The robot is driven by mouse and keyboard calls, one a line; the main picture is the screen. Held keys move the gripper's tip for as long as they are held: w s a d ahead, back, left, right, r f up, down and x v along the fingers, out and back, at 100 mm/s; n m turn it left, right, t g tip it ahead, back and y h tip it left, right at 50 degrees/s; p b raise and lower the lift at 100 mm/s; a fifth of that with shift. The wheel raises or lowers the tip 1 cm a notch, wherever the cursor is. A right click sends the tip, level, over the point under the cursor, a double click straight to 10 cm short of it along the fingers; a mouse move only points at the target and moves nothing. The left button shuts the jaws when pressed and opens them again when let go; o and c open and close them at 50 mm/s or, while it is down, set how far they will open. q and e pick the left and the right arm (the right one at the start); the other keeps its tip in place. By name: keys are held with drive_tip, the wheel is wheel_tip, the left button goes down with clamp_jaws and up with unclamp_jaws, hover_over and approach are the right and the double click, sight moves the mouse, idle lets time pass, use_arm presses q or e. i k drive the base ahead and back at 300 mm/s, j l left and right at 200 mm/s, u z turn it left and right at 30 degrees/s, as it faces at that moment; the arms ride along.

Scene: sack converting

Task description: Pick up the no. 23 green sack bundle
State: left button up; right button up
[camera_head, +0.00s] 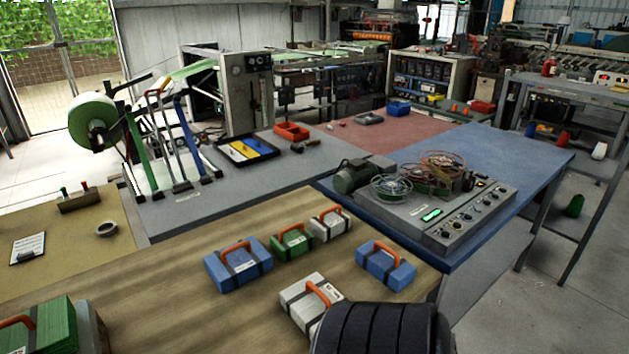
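A small green sack bundle (292,243) with an orange handle and dark straps lies on the wooden table (160,290), between a blue bundle (238,264) on its left and a white bundle (330,224) on its right. A second, larger-looking green bundle (42,328) with an orange handle is cut off at the bottom left corner. The numbers on the labels are too small to read, so I cannot tell which green bundle is no. 23. Neither of my grippers can be made out in the head view.
Another white bundle (308,301) and a blue bundle (386,265) lie nearer the front. A grey control unit with wire coils (440,215) stands on the blue table (527,150) to the right. The wooden table's left middle is bare.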

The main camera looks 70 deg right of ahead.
sight(292, 241)
drive_tip(key=z, duration=1.85)
